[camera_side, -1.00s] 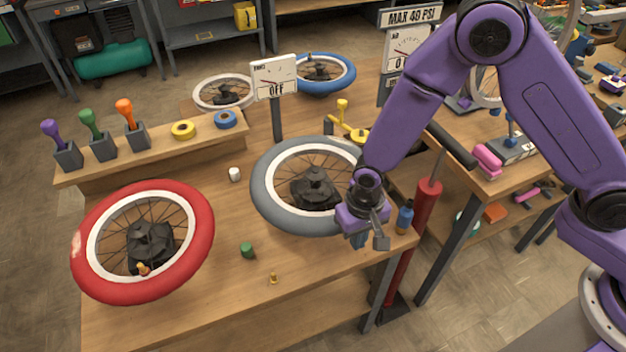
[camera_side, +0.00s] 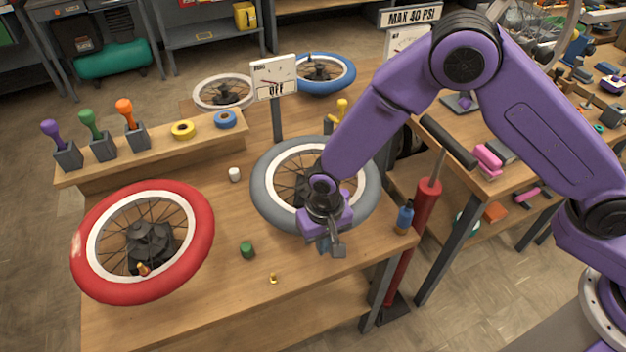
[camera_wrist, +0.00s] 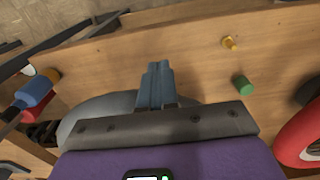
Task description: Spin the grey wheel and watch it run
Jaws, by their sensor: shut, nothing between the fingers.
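The grey wheel (camera_side: 367,197) lies flat on its stand at the right part of the wooden bench, with a white rim and dark hub. My arm hides its lower middle. Its grey tire (camera_wrist: 85,112) also shows in the wrist view, partly under my gripper. My gripper (camera_side: 325,243) is over the front edge of the grey wheel, pointing down. Its blue fingers are together and empty in the wrist view (camera_wrist: 157,80). I cannot tell whether the fingertips touch the tire.
A red-tired wheel (camera_side: 195,240) is at the bench's left. A blue bottle-like part (camera_side: 404,219) and a red pump (camera_side: 425,205) stand at the right edge.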

